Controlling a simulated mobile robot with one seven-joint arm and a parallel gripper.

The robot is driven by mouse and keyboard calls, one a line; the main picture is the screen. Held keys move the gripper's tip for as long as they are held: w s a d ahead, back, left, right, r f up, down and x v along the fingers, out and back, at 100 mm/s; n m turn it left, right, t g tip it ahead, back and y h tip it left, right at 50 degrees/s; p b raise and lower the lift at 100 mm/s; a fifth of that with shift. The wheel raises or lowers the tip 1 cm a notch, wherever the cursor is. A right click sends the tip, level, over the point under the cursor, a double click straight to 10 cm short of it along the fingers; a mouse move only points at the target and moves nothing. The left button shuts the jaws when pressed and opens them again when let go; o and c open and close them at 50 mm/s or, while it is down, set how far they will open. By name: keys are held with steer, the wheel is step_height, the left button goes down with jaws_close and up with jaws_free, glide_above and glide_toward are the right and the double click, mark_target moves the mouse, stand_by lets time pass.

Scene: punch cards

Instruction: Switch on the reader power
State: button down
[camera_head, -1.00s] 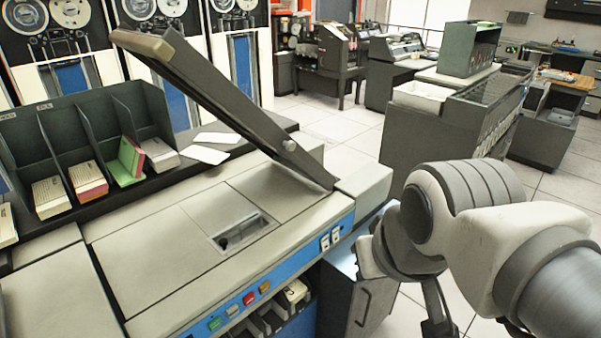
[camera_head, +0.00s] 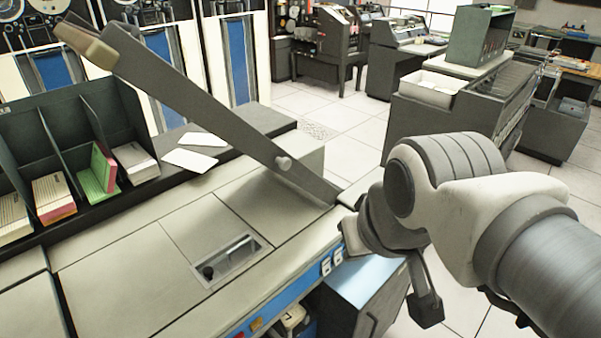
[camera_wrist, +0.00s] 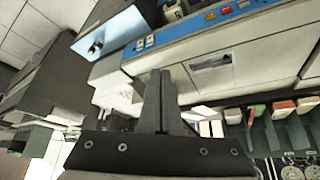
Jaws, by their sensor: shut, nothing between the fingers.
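The card reader (camera_head: 120,285) is a beige machine with a blue control strip (camera_head: 285,300) along its front edge. Two small white switches (camera_head: 326,267) sit at the strip's right end; which is the power switch, and how they are set, is too small to tell. In the wrist view the same switches (camera_wrist: 145,42) show on the blue strip (camera_wrist: 190,33), upside down. My gripper (camera_wrist: 160,76) is shut and empty, its fingertips apart from the switches in the picture. In the head view my arm is right of the reader's corner; the fingertips cannot be made out clearly.
A long dark hinged arm (camera_head: 190,100) slants up over the reader. Coloured buttons (camera_wrist: 210,16) line the strip. A rack of card decks (camera_head: 100,180) stands behind left. A cabinet with a blue-grey top (camera_head: 365,275) is below my wrist. Open floor (camera_head: 330,130) lies beyond.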

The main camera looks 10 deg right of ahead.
steer(key=shift+s, duration=0.1)
steer(key=w+d+f+m+g+y+b, duration=0.3)
steer(key=w+f+m+b, duration=0.4)
steer(key=f+m, duration=0.55)
steer(key=w+d+f+m+t+b, duration=0.1)
steer(key=w+d+f+m+b, duration=0.1)
steer(key=d+f+m, duration=0.4)
steer(key=w+d+f+m+t+y+b, duration=0.1)
steer(key=w+d+f+m, duration=0.4)
steer(key=m, duration=0.6)
steer(key=shift+d+f+t+b, duration=0.35)
steer(key=shift+d+f+t, duration=0.15)
steer(key=shift+f+t, duration=0.35)
steer(key=shift+w, duration=0.1)
